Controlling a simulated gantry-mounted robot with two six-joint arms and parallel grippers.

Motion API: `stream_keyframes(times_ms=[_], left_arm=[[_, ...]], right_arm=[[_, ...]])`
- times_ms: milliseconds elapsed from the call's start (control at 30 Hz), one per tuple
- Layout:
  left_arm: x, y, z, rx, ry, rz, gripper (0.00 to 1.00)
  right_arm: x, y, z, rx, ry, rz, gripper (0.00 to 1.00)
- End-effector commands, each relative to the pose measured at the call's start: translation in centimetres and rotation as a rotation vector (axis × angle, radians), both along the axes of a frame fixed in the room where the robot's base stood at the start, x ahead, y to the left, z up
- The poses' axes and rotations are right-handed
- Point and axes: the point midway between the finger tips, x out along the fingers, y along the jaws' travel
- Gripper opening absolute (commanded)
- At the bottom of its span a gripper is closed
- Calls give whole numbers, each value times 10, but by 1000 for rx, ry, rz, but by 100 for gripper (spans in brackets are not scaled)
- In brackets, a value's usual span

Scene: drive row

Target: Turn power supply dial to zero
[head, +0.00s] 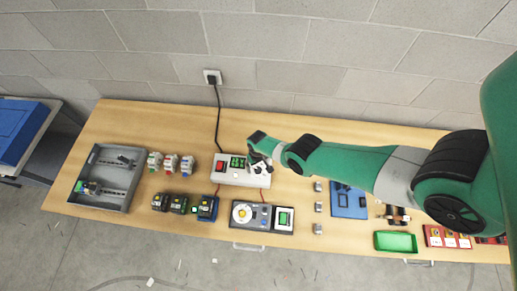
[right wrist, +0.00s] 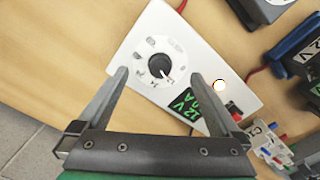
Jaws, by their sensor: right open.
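The power supply (head: 228,180) is a white box with a green display (head: 237,162) and a red switch, on the wooden table near the wall. In the right wrist view its white face (right wrist: 157,24) carries a round dial (right wrist: 155,66) with a printed scale ring and a pale pointer mark toward the lower right. The display (right wrist: 180,106) reads 12 V, with a second line partly legible. My right gripper (head: 260,166) is over the supply's right end and hides the dial in the head view. In the wrist view its open fingers (right wrist: 158,74) straddle the dial, apart from it. My left gripper is out of view.
A black cable runs from the supply to the wall socket (head: 212,77). Dark modules (head: 178,204), colored blocks (head: 171,162) and a grey enclosure (head: 125,203) lie left; a green tray (head: 395,242) lies right.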

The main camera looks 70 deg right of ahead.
Motion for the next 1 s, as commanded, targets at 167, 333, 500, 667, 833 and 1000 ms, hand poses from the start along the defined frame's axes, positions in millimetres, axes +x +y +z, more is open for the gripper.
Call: stream_keyframes(times_ms=[167,333,500,667,833,1000], left_arm=[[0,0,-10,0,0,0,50],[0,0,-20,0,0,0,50],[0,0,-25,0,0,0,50],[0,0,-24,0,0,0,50],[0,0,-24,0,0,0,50],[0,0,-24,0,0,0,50]], right_arm=[[0,0,-10,0,0,1,100],[0,0,-20,0,0,2,100],[0,0,-25,0,0,2,100],[0,0,-24,0,0,2,100],[0,0,-24,0,0,2,75],[0,0,-24,0,0,2,44]])
